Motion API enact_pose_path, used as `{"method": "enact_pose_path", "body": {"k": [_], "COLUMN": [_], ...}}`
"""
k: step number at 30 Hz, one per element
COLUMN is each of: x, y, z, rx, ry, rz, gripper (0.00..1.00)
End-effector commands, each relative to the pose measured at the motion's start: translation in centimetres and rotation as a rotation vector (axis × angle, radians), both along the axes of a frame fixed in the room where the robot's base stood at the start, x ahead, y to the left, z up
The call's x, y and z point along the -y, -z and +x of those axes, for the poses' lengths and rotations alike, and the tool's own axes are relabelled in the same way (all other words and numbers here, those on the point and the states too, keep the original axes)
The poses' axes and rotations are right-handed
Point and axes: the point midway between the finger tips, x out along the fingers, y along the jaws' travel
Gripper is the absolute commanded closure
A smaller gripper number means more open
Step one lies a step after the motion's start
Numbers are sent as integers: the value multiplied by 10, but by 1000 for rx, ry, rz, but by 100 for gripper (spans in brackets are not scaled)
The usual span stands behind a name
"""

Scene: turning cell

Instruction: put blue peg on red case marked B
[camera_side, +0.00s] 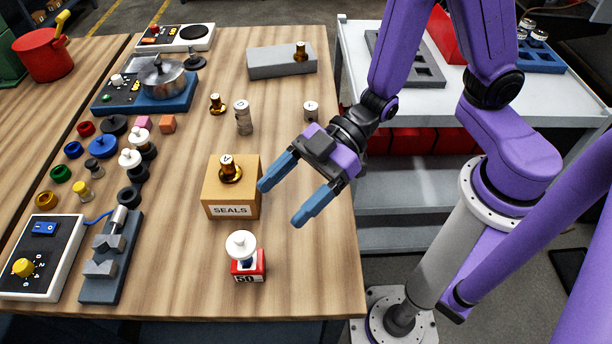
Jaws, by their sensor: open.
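A small red case (239,271) stands near the table's front edge, with a white label that seems to read "50"; I cannot make out a B. A white round-topped piece (241,243) stands upright on it, with a bit of blue below its cap. A blue peg-like piece with a wide flange (102,146) stands at the left among the coloured parts; I cannot tell if it is the task's peg. My gripper (284,203) is open and empty, right of the cardboard SEALS box (218,195) and above and right of the red case.
A brass piece (230,172) stands on the SEALS box. Metal cylinders (243,118) stand behind it. A grey vise (108,265) and a control box with a yellow knob (38,255) are at front left. A pot (162,78) sits at back left. The table's front right is clear.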

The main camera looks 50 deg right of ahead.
Motion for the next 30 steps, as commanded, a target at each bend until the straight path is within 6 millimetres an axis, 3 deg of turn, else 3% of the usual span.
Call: {"method": "enact_pose_path", "body": {"k": [8,14,23,30], "x": [5,31,104,171], "y": [0,2,-4,-21], "z": [3,14,7,-29], "rx": [12,34,-34,-169], "ry": [18,110,262,331], "rz": [-47,-248,-600,-859], "gripper": [24,24,24,24]}}
